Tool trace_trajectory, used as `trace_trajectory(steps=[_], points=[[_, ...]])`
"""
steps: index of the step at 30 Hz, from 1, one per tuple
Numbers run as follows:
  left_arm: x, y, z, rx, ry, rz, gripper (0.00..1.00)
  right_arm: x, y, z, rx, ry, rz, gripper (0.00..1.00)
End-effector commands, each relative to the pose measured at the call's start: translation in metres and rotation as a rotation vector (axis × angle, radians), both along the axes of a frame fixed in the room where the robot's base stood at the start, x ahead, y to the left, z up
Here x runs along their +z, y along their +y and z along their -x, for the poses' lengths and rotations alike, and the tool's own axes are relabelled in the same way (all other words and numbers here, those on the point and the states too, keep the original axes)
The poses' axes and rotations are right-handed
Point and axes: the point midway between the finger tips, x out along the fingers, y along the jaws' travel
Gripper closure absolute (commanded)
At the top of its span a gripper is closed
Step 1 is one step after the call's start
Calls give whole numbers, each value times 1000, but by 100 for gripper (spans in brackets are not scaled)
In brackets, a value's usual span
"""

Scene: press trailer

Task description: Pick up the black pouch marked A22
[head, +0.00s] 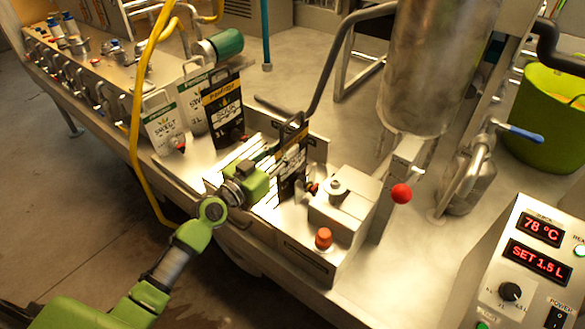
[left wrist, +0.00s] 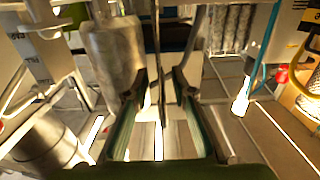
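A dark pouch (head: 291,174) stands upright in the filling station, partly hidden behind my left gripper. Another black pouch (head: 223,108) with a yellow band stands farther back to the left. I cannot read an A22 mark on either. My left gripper (head: 274,162) is at the near left side of the first pouch. In the left wrist view, the fingers of my left gripper (left wrist: 160,88) are spread, one on each side of a thin upright edge (left wrist: 157,45), which looks like the pouch seen edge-on. Gaps show on both sides. My right gripper is not in view.
White pouches (head: 163,125) stand left of the black ones. A yellow hose (head: 135,130) hangs left of my arm. A block with an orange knob (head: 323,238) and a red ball lever (head: 401,194) are to the right. A steel tank (head: 430,70) stands behind.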

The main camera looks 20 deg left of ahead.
Motion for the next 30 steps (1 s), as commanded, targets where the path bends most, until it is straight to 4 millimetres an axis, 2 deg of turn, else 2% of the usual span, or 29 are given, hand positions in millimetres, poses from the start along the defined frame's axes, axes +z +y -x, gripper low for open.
trace_trajectory(steps=[2,6,9,15,16,18,30], points=[[9,-5,-14,0,-2,4,76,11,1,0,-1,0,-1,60],[5,-11,-30,0,0,2,76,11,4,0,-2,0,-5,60],[5,-12,-35,0,-1,1,76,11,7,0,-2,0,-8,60],[4,-12,-35,0,0,0,76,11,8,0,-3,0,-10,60],[4,-12,-35,0,0,0,82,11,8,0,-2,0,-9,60],[4,-12,-35,0,0,0,100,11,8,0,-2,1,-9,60],[7,-12,-35,0,-1,-1,100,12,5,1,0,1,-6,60]])
